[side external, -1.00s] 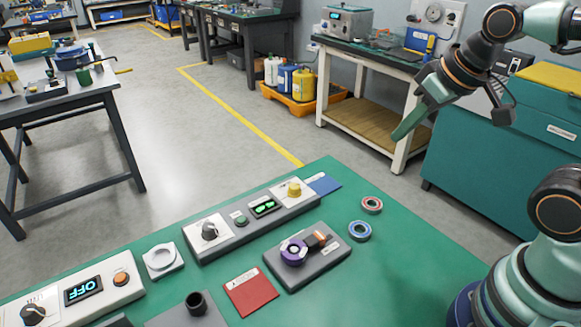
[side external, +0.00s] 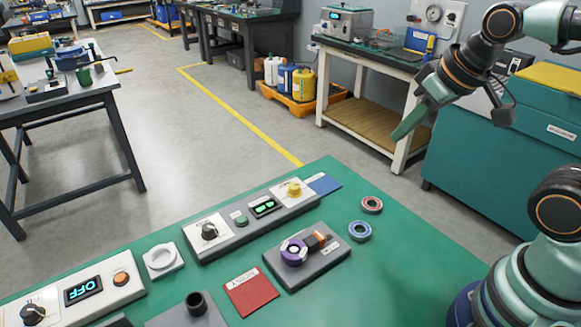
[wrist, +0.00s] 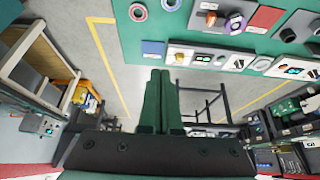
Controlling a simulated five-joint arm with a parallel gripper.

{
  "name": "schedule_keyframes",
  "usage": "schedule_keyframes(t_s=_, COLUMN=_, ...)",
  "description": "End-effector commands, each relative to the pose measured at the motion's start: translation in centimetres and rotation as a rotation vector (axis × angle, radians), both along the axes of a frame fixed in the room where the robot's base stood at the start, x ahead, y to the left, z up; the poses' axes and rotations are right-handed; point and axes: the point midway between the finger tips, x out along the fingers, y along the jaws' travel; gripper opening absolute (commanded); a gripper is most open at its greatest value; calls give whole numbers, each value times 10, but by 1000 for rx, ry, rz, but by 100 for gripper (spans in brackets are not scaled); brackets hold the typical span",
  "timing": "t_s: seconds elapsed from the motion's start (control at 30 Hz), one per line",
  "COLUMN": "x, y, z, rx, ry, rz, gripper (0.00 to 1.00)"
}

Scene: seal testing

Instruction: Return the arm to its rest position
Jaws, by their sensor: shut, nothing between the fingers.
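My gripper (side external: 398,134) is raised in the upper right of the side view, above and beyond the far right edge of the green bench (side external: 420,240). Its green fingers point down and to the left, and it touches nothing. In the wrist view my gripper (wrist: 160,75) shows two green fingers side by side, shut with nothing between them. My arm is folded up over its base at the right of the side view.
A teal cabinet (side external: 480,150) stands behind my arm. Air around my gripper is clear.

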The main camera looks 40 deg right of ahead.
Motion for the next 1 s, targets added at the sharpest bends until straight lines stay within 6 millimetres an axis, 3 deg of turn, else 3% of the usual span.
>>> schedule_keyframes(t_s=0.67, x=2, y=1, z=1, rx=-3, ry=3, rz=10, gripper=0)
schedule_keyframes(t_s=0.87, x=18, y=11, z=12, rx=-40, ry=40, rz=113, gripper=0)
schedule_keyframes(t_s=1.0, x=41, y=25, z=23, rx=-85, ry=83, rz=247, gripper=0)
